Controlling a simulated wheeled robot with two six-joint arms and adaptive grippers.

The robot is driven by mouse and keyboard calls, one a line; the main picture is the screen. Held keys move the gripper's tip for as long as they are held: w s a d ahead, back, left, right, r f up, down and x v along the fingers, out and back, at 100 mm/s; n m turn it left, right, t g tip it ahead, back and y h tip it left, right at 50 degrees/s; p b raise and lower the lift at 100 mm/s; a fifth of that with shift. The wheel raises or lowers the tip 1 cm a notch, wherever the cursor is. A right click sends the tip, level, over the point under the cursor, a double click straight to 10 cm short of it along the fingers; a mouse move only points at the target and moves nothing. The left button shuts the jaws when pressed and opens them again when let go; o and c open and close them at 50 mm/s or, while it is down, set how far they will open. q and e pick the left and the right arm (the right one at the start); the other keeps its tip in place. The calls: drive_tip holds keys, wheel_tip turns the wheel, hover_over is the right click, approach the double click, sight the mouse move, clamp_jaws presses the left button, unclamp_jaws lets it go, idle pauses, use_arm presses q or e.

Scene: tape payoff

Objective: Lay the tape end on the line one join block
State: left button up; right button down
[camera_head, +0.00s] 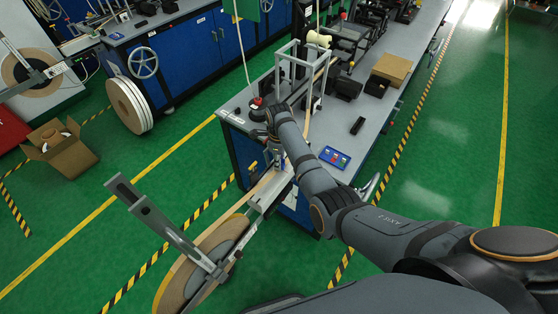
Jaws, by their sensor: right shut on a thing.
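My right arm reaches in from the right, and its gripper (276,158) points down at the near left corner of the line's bench. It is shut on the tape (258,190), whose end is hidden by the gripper. The tan tape runs from the big payoff reel (176,284) at the bottom up along a pale guide arm to the gripper. The join block is not clearly distinguishable; the small fittings under the gripper are mostly covered. My left gripper is not in view.
The bench (330,135) carries a metal frame (296,72), a red-topped button (257,104), a control panel (335,157) and a cardboard box (391,68). A second reel (30,72) and an open carton (60,148) are at left. Green floor is clear on the right.

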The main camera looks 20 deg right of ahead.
drive_tip(key=shift+f, duration=0.55)
drive_tip(key=c, duration=1.1)
unclamp_jaws()
drive_tip(key=shift+o, duration=0.2)
wheel_tip(320, 180, up, 12)
